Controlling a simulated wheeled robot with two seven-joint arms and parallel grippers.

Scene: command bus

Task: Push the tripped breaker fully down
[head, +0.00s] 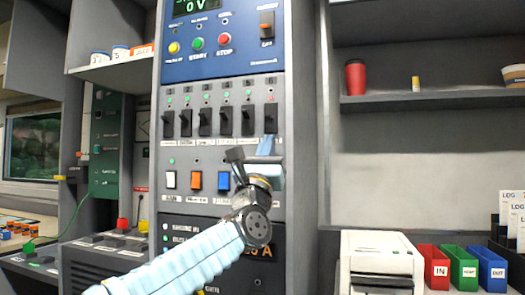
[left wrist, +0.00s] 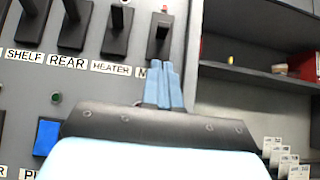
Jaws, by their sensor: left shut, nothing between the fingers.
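A row of black breaker levers runs across the grey panel (head: 222,155). The rightmost breaker (head: 270,115), numbered 6, has a reddish light above it; the lights over the others look green. This lever also shows in the left wrist view (left wrist: 159,32), above a label partly hidden by my fingers. My left gripper (head: 267,143) is shut and empty. Its light-blue fingertips (left wrist: 163,70) are just below and in front of that lever; I cannot tell whether they touch it. My right gripper is not in view.
Below the breakers are white, orange and blue rocker switches (head: 196,180). A blue control panel (head: 222,38) is above. At right are a shelf with a red cup (head: 355,77), a white printer (head: 380,264) and red, green and blue bins (head: 463,268).

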